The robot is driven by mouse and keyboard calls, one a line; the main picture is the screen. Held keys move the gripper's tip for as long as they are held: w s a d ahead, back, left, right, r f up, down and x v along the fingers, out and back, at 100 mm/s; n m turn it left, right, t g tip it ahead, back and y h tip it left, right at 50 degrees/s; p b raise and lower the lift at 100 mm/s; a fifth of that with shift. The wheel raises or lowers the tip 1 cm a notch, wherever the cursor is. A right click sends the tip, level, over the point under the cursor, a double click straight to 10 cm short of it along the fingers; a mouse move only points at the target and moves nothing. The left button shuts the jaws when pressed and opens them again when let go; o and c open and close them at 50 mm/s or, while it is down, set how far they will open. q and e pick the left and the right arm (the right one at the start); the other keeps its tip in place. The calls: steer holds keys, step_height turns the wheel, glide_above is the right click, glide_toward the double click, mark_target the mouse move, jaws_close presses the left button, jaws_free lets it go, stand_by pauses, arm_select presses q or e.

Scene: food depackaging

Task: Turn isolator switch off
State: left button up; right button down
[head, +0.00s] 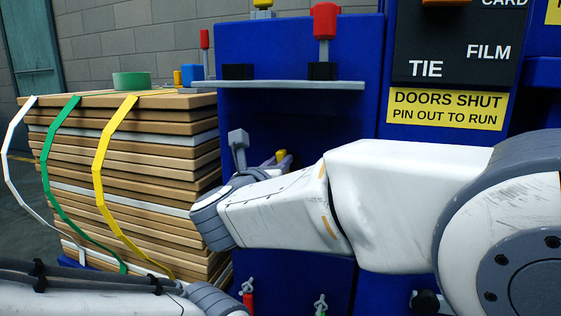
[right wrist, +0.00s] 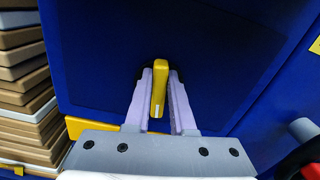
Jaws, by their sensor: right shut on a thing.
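The isolator switch shows as a yellow handle (right wrist: 159,85) in front of a dark blue panel in the right wrist view. It stands upright in that picture. My right gripper (right wrist: 159,100) is shut on it, with one pale finger on each side. In the head view only a small yellow piece of the handle (head: 282,154) shows beside the right gripper (head: 272,162); my own wrist hides much of the rest. My left arm reaches in at the lower left of the head view, and its gripper is out of view.
A strapped stack of flat boards (head: 150,190) stands left of the blue cabinet (head: 300,55), with a roll of green tape (head: 131,81) on top. A grey shelf (head: 290,85) juts out above my right gripper. A red-topped tool (head: 325,22) stands on it.

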steer(key=shift+w+a+f+n+p, duration=0.1)
steer(key=shift+a+f+n+p, duration=0.2)
steer(key=shift+n+p, duration=1.85)
steer(key=shift+w+a+f+n+p, duration=0.2)
steer(key=shift+n+p, duration=0.75)
steer(key=shift+n, duration=2.3)
steer(key=shift+s+a+f+n+p, duration=0.1)
steer(key=shift+a+f+n+p, duration=0.3)
steer(key=shift+n+p, duration=1.75)
steer(key=shift+d+f+n+b, duration=0.1)
steer(key=shift+f+n+b, duration=0.1)
steer(key=shift+n+b, duration=0.4)
steer(key=c, duration=0.8)
jaws_free()
steer(key=shift+o, duration=0.2)
